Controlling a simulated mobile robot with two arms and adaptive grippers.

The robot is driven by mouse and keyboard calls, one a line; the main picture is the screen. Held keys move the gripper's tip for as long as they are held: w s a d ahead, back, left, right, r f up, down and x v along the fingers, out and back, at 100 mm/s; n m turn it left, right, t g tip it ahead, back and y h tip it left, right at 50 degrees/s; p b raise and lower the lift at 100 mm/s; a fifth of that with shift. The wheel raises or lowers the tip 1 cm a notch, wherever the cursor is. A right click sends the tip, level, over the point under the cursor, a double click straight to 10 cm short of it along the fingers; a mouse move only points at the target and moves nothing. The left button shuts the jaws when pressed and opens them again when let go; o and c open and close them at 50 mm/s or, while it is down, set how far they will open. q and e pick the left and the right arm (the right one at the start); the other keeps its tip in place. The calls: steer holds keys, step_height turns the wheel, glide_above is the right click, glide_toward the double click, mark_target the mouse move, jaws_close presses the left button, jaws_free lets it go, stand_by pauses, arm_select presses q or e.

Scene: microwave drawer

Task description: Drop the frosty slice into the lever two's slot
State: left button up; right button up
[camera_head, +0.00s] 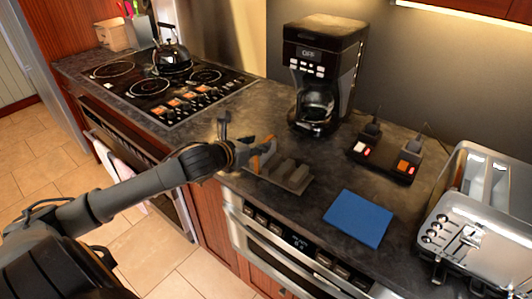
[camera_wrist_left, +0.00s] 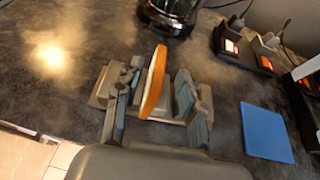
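A bread slice with an orange-brown crust and a pale face stands upright in a grey rack (camera_head: 292,176); in the left wrist view the slice (camera_wrist_left: 153,82) rises from the rack (camera_wrist_left: 101,98). My left gripper (camera_head: 246,146) is at the rack's left end. In the left wrist view my left gripper (camera_wrist_left: 155,108) has one finger on each side of the slice, with gaps showing, so it is open. The chrome toaster (camera_head: 482,222) stands at the right edge, with slots on top and levers and knobs on its front. Frost on the slice cannot be made out. My right gripper is not in view.
A blue cloth or mat (camera_head: 358,218) lies between rack and toaster. A coffee maker (camera_head: 322,70) stands behind the rack. A black switch unit (camera_head: 384,158) with lit red switches is at the back. A stove with a kettle (camera_head: 172,58) is at the left.

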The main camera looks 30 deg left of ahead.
mark_target(265, 141)
arm_select(q)
steer(key=shift+w+f, duration=0.1)
steer(key=shift+w, duration=0.35)
steer(key=p+x, duration=0.1)
steer(key=x, duration=0.3)
steer(key=shift+w+f+p, duration=0.15)
steer(key=shift+p, duration=0.2)
jaws_close()
